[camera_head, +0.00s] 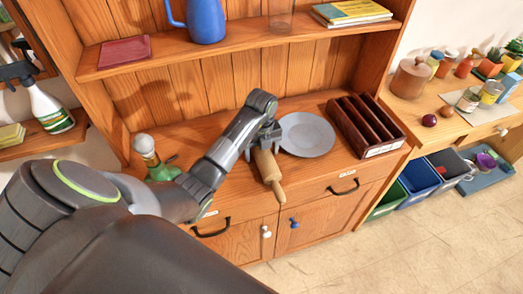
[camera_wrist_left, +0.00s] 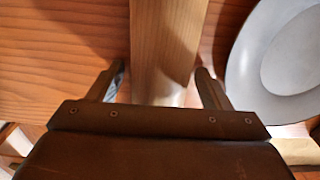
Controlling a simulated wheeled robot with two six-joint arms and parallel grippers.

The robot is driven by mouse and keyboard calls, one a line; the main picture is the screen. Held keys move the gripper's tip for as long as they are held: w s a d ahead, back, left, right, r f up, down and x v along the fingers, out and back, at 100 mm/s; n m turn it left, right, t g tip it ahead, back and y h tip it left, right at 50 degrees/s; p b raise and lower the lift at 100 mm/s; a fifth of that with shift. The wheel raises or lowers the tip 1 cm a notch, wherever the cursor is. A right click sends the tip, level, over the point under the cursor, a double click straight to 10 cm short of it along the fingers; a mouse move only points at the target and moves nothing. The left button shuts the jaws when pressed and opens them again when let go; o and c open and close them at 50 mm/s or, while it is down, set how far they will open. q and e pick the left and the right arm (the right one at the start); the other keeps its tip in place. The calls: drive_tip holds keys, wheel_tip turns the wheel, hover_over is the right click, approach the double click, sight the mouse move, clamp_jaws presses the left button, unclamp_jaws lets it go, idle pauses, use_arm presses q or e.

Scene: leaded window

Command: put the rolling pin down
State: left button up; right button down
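The wooden rolling pin (camera_head: 268,166) is at the front of the hutch's counter (camera_head: 228,180), its near handle pointing toward the front edge. Whether it rests fully on the counter is hard to tell. My left gripper (camera_head: 262,139) is at the pin's far end. In the left wrist view the pin (camera_wrist_left: 166,50) runs between the fingers of my left gripper (camera_wrist_left: 160,80). The fingers stand apart, with a narrow gap showing on each side of the pin. My right gripper is out of view.
A grey plate (camera_head: 306,134) lies right of the pin, and a dark wooden divided rack (camera_head: 365,125) stands beyond it. A green bottle (camera_head: 156,168) with a pale top stands to the left. A blue jug (camera_head: 206,20) is on the shelf above. Bare counter shows left of the pin.

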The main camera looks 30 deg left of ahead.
use_arm(q)
drive_tip(key=shift+r, duration=0.2)
drive_tip(key=shift+w+r, duration=0.1)
drive_tip(key=shift+r, duration=0.2)
wheel_tip(320, 180, up, 4)
drive_tip(key=shift+f, duration=0.1)
wheel_tip(320, 180, up, 6)
drive_tip(key=p, duration=0.5)
drive_tip(key=shift+f, duration=0.2)
drive_tip(key=shift+r+p, duration=0.9)
drive_tip(key=shift+p, duration=0.1)
